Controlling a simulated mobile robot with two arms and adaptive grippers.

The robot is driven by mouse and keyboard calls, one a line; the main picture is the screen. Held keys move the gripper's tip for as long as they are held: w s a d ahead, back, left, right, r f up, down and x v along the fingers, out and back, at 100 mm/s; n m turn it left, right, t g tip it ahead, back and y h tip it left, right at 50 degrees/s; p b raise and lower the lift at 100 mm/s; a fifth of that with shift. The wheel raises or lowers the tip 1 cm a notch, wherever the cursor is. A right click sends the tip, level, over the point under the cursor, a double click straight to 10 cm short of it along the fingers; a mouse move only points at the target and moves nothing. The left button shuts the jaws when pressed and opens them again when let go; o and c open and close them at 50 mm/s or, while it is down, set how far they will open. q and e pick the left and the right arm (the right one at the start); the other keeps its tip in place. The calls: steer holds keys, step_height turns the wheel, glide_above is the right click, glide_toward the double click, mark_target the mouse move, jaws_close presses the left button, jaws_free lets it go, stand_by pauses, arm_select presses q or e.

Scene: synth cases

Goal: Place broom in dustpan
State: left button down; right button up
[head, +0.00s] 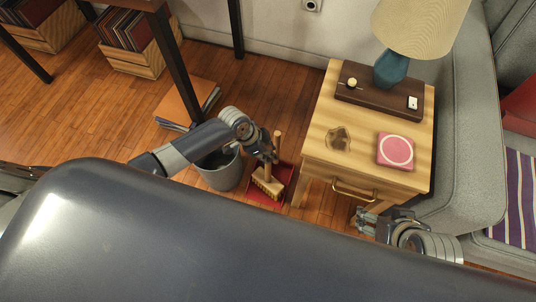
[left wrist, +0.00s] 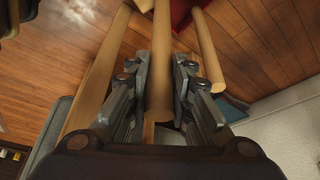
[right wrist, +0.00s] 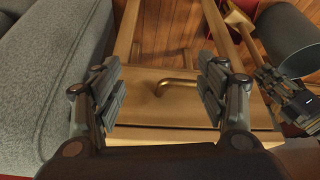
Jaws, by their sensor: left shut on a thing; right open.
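A small wooden broom (head: 268,185) with a brush head stands over the red dustpan (head: 285,174) on the floor, between the grey bin and the side table. My left gripper (head: 266,154) is shut on the broom's handle, which shows between its fingers in the left wrist view (left wrist: 161,60). A second wooden handle (left wrist: 208,55) rises beside it, apparently the dustpan's. Whether the brush head touches the pan is unclear. My right gripper (head: 362,219) is open and empty in front of the side table's drawer; the right wrist view shows its fingers spread (right wrist: 160,90).
The side table (head: 350,112) carries a lamp (head: 392,68), a dark tray and a pink box (head: 396,151). A grey bin (head: 222,172) stands close left of the dustpan. A grey sofa (head: 462,130) is at right. Open wooden floor lies at left.

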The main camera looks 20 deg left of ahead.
arm_select(q)
steer(key=shift+w+f, duration=0.1)
steer(key=shift+f, duration=0.6)
arm_select(e)
steer(key=shift+w+a+r+t, duration=0.25)
steer(key=shift+w+t, duration=0.1)
steer(key=shift+w, duration=0.3)
steer(key=shift+w+a+r+t, duration=0.2)
steer(key=shift+w+r+t, duration=0.1)
steer(key=shift+w, duration=0.3)
steer(key=shift+w+a+r+t, duration=0.2)
steer(key=shift+w+t, duration=0.15)
steer(key=shift+w, duration=0.3)
steer(key=shift+w+y, duration=0.1)
steer(key=shift+y, duration=0.2)
arm_select(q)
steer(key=c, duration=1.4)
jaws_free()
steer(key=shift+f, duration=0.1)
arm_select(e)
steer(key=shift+w+r, duration=0.1)
